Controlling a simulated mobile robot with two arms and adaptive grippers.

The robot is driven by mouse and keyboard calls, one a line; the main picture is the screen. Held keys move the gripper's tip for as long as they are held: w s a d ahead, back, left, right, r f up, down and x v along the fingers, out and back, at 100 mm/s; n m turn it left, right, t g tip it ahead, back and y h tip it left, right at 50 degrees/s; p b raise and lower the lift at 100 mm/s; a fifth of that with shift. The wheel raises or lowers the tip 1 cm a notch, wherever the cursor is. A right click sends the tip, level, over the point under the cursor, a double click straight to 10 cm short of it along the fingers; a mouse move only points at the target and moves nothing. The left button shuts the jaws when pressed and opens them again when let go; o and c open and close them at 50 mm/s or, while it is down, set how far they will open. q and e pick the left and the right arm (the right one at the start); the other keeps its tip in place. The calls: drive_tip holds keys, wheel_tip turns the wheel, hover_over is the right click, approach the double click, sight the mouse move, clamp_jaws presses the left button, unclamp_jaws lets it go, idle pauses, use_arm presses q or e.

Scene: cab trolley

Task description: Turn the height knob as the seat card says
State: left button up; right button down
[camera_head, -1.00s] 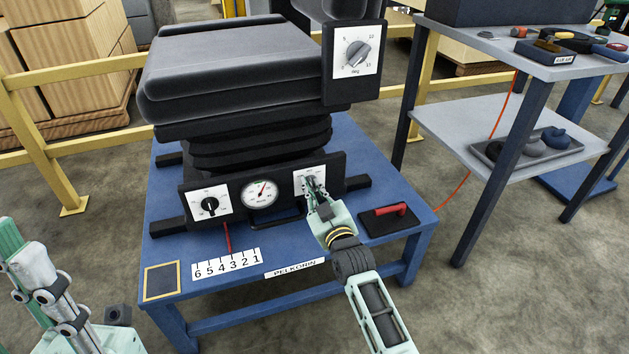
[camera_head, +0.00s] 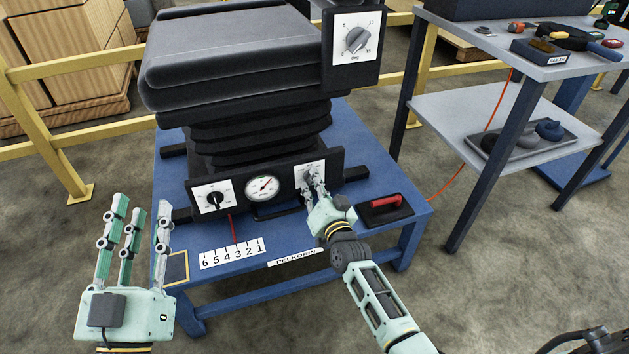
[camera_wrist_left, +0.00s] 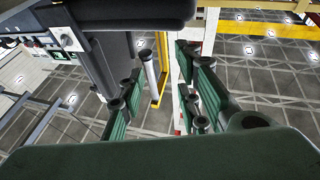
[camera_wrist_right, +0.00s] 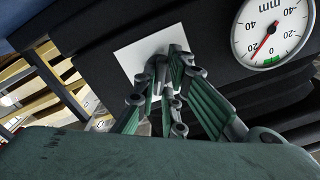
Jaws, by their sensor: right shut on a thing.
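The black seat has a front panel (camera_head: 235,190) with a left knob (camera_head: 214,198), a round gauge (camera_head: 262,188) and a white plate (camera_head: 303,172) at the right. My right gripper (camera_head: 314,184) is shut on the right-hand knob at that plate; its fingers mostly hide the knob. The right wrist view shows the fingers (camera_wrist_right: 163,66) closed in front of the white plate (camera_wrist_right: 130,58). There the mm gauge (camera_wrist_right: 272,30) has a red needle pointing lower left, beside a green mark. My left gripper (camera_head: 142,206) is open and empty, left of the table. Plate print is unreadable.
A side knob (camera_head: 356,40) sits on the seat. A tool trolley (camera_head: 470,90) stands right.

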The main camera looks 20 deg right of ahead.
use_arm(q)
drive_tip(key=shift+w+f+g, duration=0.15)
drive_tip(key=shift+f+g, duration=0.15)
drive_tip(key=shift+f, duration=0.25)
drive_tip(key=shift+w+f+g, duration=0.15)
drive_tip(key=shift+f+g, duration=0.15)
drive_tip(key=shift+f, duration=0.2)
use_arm(e)
drive_tip(key=shift+m, duration=1.5)
use_arm(q)
drive_tip(key=shift+a+f, duration=0.1)
use_arm(e)
drive_tip(key=c, duration=1.8)
unclamp_jaws()
drive_tip(key=shift+c, duration=0.2)
drive_tip(key=s, duration=1.2)
drive_tip(key=shift+d, duration=0.2)
